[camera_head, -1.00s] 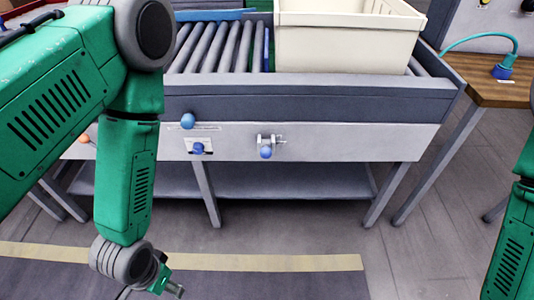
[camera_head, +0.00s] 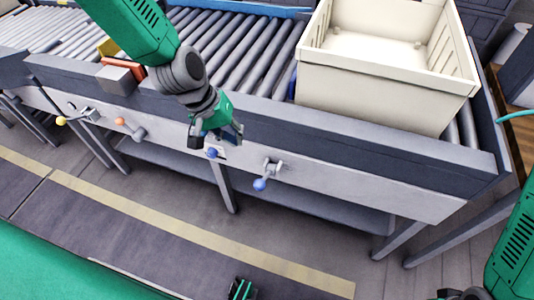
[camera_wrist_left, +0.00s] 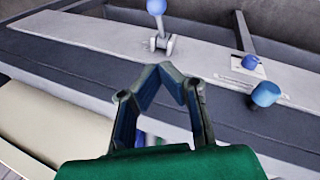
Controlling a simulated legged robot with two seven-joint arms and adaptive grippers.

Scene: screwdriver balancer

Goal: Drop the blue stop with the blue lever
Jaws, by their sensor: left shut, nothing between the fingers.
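The blue lever, with its blue ball knob (camera_head: 260,184) on a grey bracket, hangs from the front panel of the conveyor. Its ball also shows at the top of the left wrist view (camera_wrist_left: 157,6). The blue stop (camera_head: 292,88) shows as a narrow blue strip among the rollers by the crate's left side, partly hidden. My left gripper (camera_head: 216,143) is at the front panel, left of the lever and apart from it. In the left wrist view its fingertips (camera_wrist_left: 172,70) meet with nothing between them.
A cream crate (camera_head: 450,112) stands on the rollers. A light blue knob (camera_wrist_left: 265,94) and a blue button (camera_wrist_left: 250,62) are on the panel. An orange-knobbed lever (camera_head: 120,121) and a yellow-knobbed one (camera_head: 62,121) are further left. The floor in front is open.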

